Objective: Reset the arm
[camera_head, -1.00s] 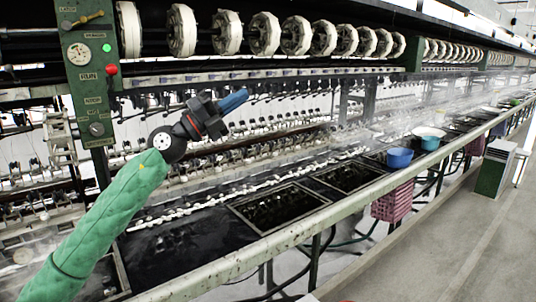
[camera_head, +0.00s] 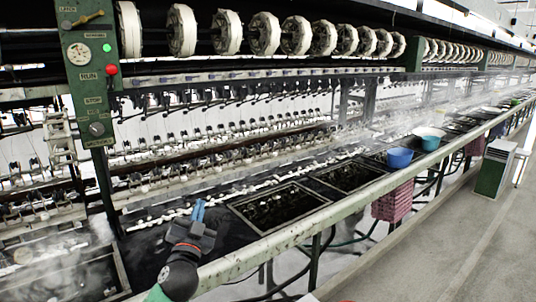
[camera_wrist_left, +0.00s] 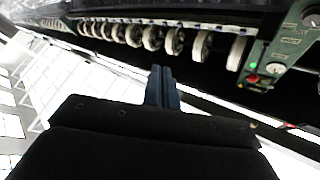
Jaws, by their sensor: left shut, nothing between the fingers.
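My left gripper (camera_head: 198,211) is low in the head view, over the near bench edge and left of the first dark basin. Its blue fingers are shut together with nothing between them and point up and away. The closed fingers also show in the left wrist view (camera_wrist_left: 162,88), in front of the dark gripper body. My right gripper is in neither view.
The metal bench rail (camera_head: 270,250) runs from the lower left to the far right. Dark basins (camera_head: 280,206) lie behind it. A blue bowl (camera_head: 400,158) sits farther along, above a pink crate (camera_head: 392,203). A green control panel (camera_head: 90,75) stands upper left.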

